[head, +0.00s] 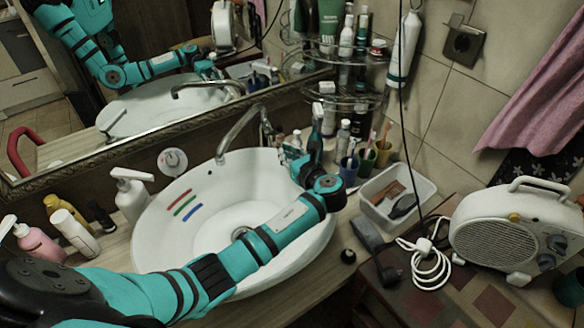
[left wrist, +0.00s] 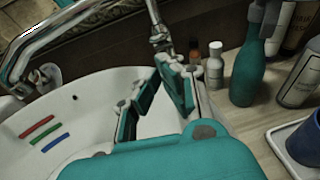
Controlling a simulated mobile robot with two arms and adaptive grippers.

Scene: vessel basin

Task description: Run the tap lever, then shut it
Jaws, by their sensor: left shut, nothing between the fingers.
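The chrome tap (head: 238,128) arches over the white basin (head: 150,232) from its back right; the tap also shows in the left wrist view (left wrist: 62,36). A slim upright chrome part (left wrist: 154,18), perhaps the lever, stands at the top middle of the left wrist view. My left gripper (head: 287,152) is at the basin's back right rim, close to the tap's base. In the left wrist view the gripper (left wrist: 158,82) is shut and empty, with its tips just below the chrome part; whether they touch is unclear. No water stream shows. My right gripper is not in view.
A teal bottle (left wrist: 250,65), a blue cup (head: 347,172) and a white tray (head: 424,186) stand right of the gripper. A soap pump (head: 131,195) stands at the left rim. A heater (head: 500,235) is at far right. The mirror (head: 150,120) reflects my arm.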

